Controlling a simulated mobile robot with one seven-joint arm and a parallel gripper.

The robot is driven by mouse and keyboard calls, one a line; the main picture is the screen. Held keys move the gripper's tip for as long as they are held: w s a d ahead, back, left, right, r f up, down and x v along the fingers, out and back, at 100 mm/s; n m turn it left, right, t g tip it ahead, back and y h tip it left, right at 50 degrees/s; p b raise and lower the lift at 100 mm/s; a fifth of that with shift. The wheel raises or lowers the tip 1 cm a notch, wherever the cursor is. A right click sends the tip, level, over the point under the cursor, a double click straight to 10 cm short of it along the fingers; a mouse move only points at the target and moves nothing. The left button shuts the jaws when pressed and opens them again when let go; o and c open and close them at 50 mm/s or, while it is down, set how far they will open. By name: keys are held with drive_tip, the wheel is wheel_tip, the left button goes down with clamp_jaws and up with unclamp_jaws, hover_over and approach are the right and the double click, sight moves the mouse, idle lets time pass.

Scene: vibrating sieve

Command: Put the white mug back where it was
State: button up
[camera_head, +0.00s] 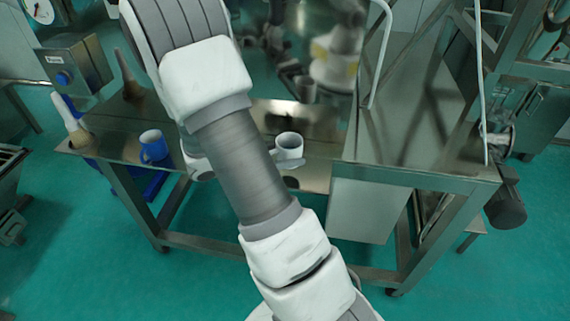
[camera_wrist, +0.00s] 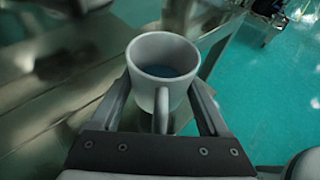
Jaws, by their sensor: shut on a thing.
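The white mug (camera_wrist: 146,50) is upright between the two fingers of my gripper (camera_wrist: 162,95) in the wrist view. Its handle points back toward the palm, and its inside looks bluish grey. My gripper is shut on the mug's sides. In the head view the mug (camera_head: 289,145) shows just right of my arm, at the front part of the steel table (camera_head: 310,176). Most of my gripper is hidden behind my arm there. I cannot tell whether the mug's base touches the table.
A blue mug (camera_head: 153,147) stands on the table left of my arm. Two cone-tipped bottles (camera_head: 75,128) (camera_head: 130,80) stand farther left. A control box (camera_head: 78,65) is at the back left. A steel frame (camera_head: 370,60) rises on the right. The table's front edge is close to the mug.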

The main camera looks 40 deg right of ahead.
drive_tip(key=shift+w+a+f, duration=0.15)
drive_tip(key=shift+a, duration=0.05)
drive_tip(key=shift+f, duration=1.95)
drive_tip(key=shift+f, duration=0.2)
drive_tip(key=o, duration=1.4)
drive_tip(key=shift+r, duration=0.15)
